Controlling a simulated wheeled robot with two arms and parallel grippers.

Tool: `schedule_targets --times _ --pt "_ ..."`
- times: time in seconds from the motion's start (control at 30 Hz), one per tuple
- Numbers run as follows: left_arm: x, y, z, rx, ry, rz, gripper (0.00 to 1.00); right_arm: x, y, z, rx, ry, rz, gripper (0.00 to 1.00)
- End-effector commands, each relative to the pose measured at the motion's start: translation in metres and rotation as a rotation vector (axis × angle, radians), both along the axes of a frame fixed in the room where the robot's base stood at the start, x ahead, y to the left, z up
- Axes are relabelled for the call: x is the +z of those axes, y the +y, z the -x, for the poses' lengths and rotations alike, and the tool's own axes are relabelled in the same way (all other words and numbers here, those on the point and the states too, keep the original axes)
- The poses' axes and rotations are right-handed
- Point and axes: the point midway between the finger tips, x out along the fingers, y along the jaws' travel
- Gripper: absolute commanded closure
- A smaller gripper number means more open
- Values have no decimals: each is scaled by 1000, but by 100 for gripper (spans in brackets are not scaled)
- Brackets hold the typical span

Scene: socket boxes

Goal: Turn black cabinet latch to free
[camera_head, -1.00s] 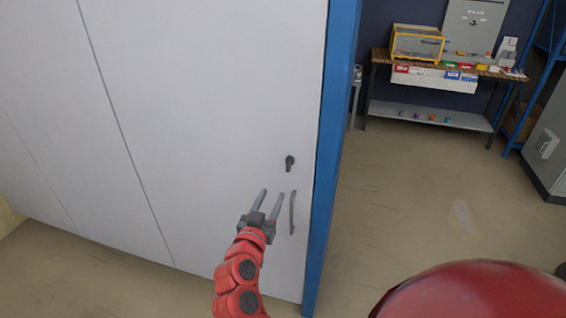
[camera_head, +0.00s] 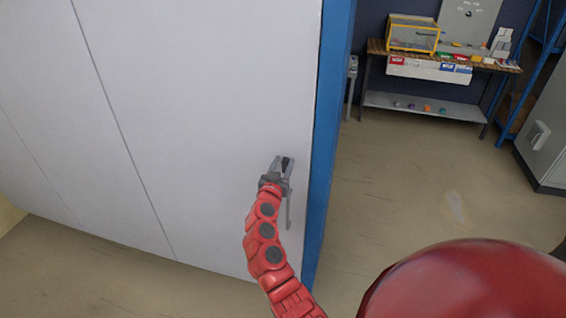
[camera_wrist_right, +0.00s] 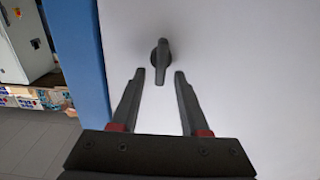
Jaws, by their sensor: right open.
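The black latch (camera_head: 286,163) is a small dark lever on the white cabinet door (camera_head: 210,110), near its right edge in the head view. My right gripper (camera_head: 283,161) is open at the latch. In the right wrist view its fingertips (camera_wrist_right: 159,74) lie on either side of the lever's lower end, with a gap visible on both sides. I cannot tell how deep the fingers reach. My left gripper is not in view.
A grey bar handle (camera_head: 289,210) is on the door just below the latch, partly behind my right gripper. A blue frame (camera_head: 328,150) runs along the cabinet's edge. A workbench (camera_head: 440,62) with boxes stands far back right, with open floor before it.

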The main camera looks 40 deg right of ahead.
Motion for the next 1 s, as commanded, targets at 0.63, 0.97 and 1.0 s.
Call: schedule_targets --times 0.63,0.97,1.0 --pt "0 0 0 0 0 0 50 0 0 0 -1 0 0 100" --pt "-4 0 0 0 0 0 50 -1 1 0 -1 26 25 100" --pt "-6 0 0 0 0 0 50 -1 1 0 -1 37 33 100"
